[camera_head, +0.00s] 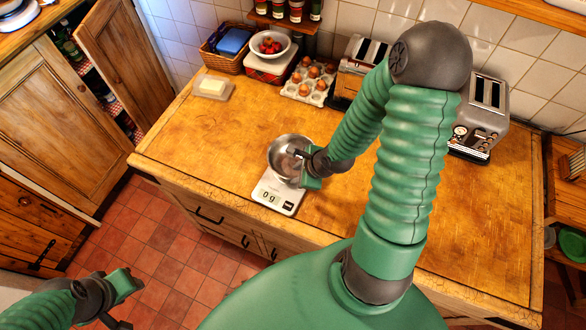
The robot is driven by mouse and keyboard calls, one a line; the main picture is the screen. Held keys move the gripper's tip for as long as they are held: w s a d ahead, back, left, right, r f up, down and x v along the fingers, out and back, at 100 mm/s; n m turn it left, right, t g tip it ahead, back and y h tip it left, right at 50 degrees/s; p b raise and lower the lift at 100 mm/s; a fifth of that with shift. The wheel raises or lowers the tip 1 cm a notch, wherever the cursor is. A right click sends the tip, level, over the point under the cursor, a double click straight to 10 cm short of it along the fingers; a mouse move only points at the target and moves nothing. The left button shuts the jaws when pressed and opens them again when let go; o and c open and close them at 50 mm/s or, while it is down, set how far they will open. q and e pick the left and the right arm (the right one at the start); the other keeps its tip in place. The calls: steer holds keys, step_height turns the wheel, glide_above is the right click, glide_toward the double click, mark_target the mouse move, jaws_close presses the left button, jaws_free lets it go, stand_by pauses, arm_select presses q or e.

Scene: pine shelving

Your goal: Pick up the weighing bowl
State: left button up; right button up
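The weighing bowl (281,147) is a round, shiny metal bowl. It sits on a white kitchen scale (277,199) near the counter's front edge, and the scale's display faces front. My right gripper (303,167) is at the bowl's right side, with its fingers apart. My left gripper (124,302) is low at the left, over the floor, apart from the counter, open and empty.
The wooden counter (215,135) is clear around the scale. At the back are a butter dish (212,87), a basket (226,52), a bowl of red fruit (270,43), an egg tray (309,83) and toasters (484,110). A cupboard door (122,62) stands open at left.

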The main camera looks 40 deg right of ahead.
steer(key=x, duration=0.6)
steer(key=d+x, duration=0.1)
steer(key=x, duration=0.2)
steer(key=shift+w+r, duration=0.1)
steer(key=shift+a+r, duration=0.2)
steer(key=shift+a, duration=0.2)
jaws_close()
steer(key=shift+d, duration=0.1)
stand_by(0.5)
